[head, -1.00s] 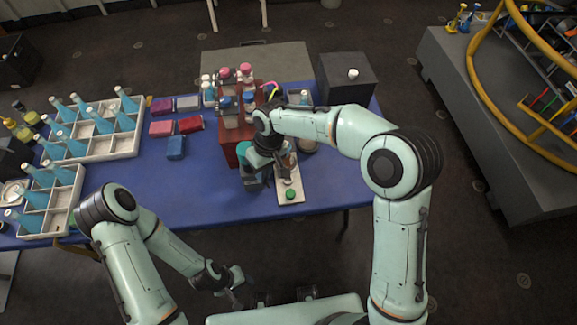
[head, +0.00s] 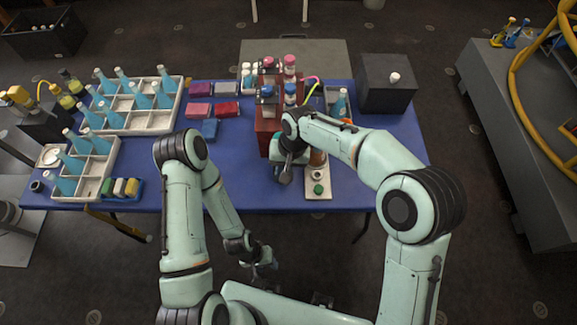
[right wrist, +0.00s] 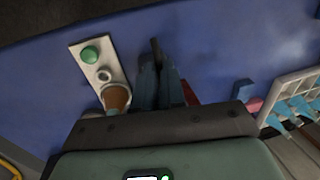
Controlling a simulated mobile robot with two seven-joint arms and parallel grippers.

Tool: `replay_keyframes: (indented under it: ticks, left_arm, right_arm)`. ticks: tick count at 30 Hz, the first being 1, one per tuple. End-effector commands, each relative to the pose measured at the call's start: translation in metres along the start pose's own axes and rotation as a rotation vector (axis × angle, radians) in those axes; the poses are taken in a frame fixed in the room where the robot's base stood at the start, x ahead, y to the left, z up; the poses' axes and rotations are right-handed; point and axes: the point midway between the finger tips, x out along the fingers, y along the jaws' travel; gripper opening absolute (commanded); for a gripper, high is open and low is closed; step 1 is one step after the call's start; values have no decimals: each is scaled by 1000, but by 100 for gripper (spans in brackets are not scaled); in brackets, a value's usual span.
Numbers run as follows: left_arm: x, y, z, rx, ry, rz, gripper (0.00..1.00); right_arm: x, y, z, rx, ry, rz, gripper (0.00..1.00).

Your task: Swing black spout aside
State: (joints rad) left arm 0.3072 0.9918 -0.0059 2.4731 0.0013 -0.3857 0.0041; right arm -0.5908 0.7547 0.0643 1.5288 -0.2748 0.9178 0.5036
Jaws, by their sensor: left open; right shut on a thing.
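A red dispenser stand (head: 267,137) with pink-capped and blue-capped bottles stands on the blue table. My right gripper (head: 287,172) is low at its front, largely hidden by my own arm. In the right wrist view its fingers (right wrist: 157,65) are closed together on a narrow dark piece (right wrist: 156,46), which seems to be the black spout; its outline is hard to make out. A pale board (head: 313,194) beside it carries a green cap (head: 319,189) and a brown bottle (head: 317,158). My left gripper (head: 264,266) is open and empty in front of the table.
White crates (head: 155,122) with blue bottles fill the table's left side. Red, purple and blue packs (head: 226,110) lie behind the middle. A black box (head: 387,88) stands at the back right.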

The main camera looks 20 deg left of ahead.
Motion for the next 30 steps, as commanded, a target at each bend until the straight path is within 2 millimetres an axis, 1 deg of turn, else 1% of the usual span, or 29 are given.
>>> replay_keyframes:
  ticks: [10, 11, 12, 13, 20, 23, 26, 29, 30]
  left_arm:
    - [0, 0, 0, 0, 0, 0, 43]
    - [0, 0, 0, 0, 0, 0, 43]
    - [0, 0, 0, 0, 0, 0, 43]
    - [0, 0, 0, 0, 0, 0, 43]
    - [0, 0, 0, 0, 0, 0, 43]
    - [0, 0, 0, 0, 0, 0, 43]
    - [-1, 0, 0, 0, 1, 0, 43]
    - [-2, 1, -1, 1, 1, 1, 43]
    - [-3, 2, -2, 1, 2, 1, 43]
  right_arm:
    - [0, -1, -1, 4, 3, -3, 0]
    - [0, -1, -1, 4, 3, -3, 20]
    - [0, -1, -1, 4, 3, -3, 33]
    - [0, -1, -1, 4, 3, -3, 36]
    - [0, -1, 0, 3, 1, -1, 36]
    - [-3, -1, 0, 2, 2, -1, 36]
    - [-14, -1, -1, 3, 6, -3, 36]
    - [-32, -1, -2, 2, 7, -3, 36]
    - [-41, -1, -2, 2, 8, -3, 36]
